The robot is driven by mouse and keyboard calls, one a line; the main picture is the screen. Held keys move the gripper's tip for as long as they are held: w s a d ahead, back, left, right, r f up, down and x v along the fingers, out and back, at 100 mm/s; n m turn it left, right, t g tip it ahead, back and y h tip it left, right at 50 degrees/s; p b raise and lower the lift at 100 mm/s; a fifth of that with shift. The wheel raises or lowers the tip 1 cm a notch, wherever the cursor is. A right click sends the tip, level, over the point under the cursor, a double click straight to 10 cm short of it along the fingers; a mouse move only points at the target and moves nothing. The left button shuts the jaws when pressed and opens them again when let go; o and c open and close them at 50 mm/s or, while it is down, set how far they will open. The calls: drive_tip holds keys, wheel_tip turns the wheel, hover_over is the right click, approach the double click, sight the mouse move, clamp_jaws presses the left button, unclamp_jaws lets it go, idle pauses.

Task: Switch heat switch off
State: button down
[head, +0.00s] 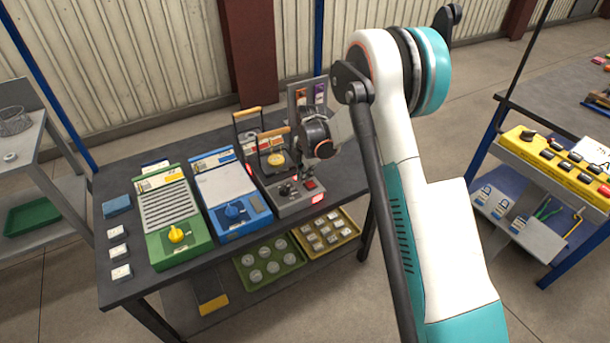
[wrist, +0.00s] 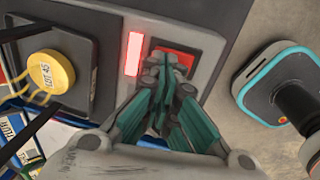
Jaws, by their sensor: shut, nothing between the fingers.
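The heat switch (wrist: 178,62) is a red rocker in a dark frame on the grey panel of the pit furnace. It also shows as a small red patch in the head view (head: 310,184). A lit red-white indicator (wrist: 133,54) sits beside it, and glows in the head view too (head: 318,198). My gripper (wrist: 167,68) is shut and empty, its fingertips over the switch and covering part of it. Whether the tips touch it I cannot tell. In the head view my wrist hangs above the furnace (head: 292,208).
A round yellow piece marked "LOT 45" (wrist: 50,72) lies on a dark plate left of the panel. A blue unit (head: 230,195) and a green unit (head: 170,215) stand left of the furnace on the table. Trays (head: 270,265) sit on the shelf below.

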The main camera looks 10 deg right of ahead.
drive_tip(key=shift+w+f, duration=0.15)
drive_tip(key=shift+f, duration=0.2)
